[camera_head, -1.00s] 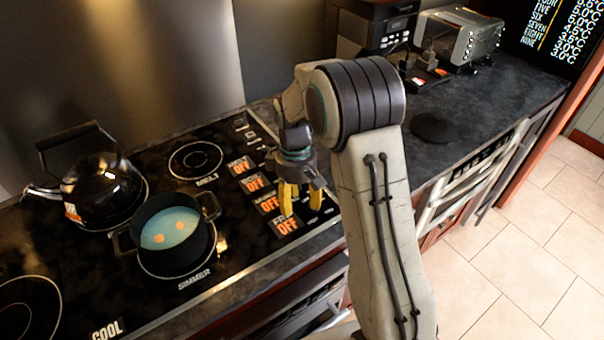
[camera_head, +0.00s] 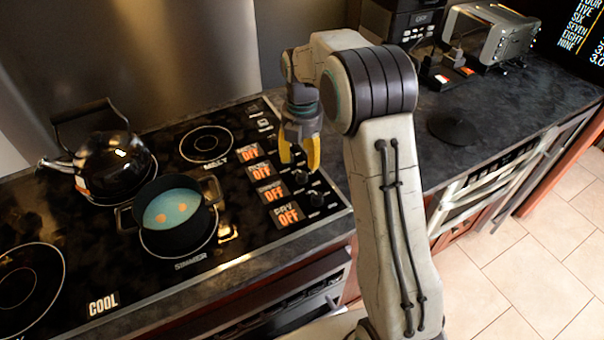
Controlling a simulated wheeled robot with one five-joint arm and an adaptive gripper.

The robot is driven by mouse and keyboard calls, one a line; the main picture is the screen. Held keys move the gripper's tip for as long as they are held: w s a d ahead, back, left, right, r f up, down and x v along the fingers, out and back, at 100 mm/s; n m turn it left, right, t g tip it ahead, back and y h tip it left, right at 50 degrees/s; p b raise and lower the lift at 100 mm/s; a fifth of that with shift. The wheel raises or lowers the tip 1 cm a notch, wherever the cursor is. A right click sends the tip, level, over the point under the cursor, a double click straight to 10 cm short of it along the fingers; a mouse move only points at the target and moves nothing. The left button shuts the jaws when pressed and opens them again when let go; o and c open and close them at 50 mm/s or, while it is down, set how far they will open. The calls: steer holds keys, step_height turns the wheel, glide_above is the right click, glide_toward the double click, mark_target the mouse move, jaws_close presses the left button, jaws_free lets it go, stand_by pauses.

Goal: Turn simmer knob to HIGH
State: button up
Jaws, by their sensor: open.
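My gripper (camera_head: 299,158) is open and empty, its yellow fingers pointing down over the right end of the black stovetop (camera_head: 105,265). A column of small dark knobs runs along that end; one knob (camera_head: 301,177) shows just below the fingertips and another knob (camera_head: 317,199) is nearer the front edge. The fingers appear apart from both. Several orange OFF displays (camera_head: 270,192) stand left of the knobs. I cannot read for sure which one is simmer, and the farther knobs are partly hidden by my gripper. A SIMMER label (camera_head: 191,263) marks the burner under a dark pot (camera_head: 180,238).
The pot holds blue liquid with orange bits. A black kettle (camera_head: 112,165) stands behind it to the left. A toaster (camera_head: 490,35) and a black disc (camera_head: 455,128) are on the counter at right. The counter between disc and stove is largely clear.

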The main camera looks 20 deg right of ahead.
mark_target(302, 173)
steer(key=shift+f, duration=0.4)
steer(key=shift+f+p, duration=0.35)
steer(key=shift+f, duration=2.95)
steer(key=shift+o, duration=0.2)
jaws_close()
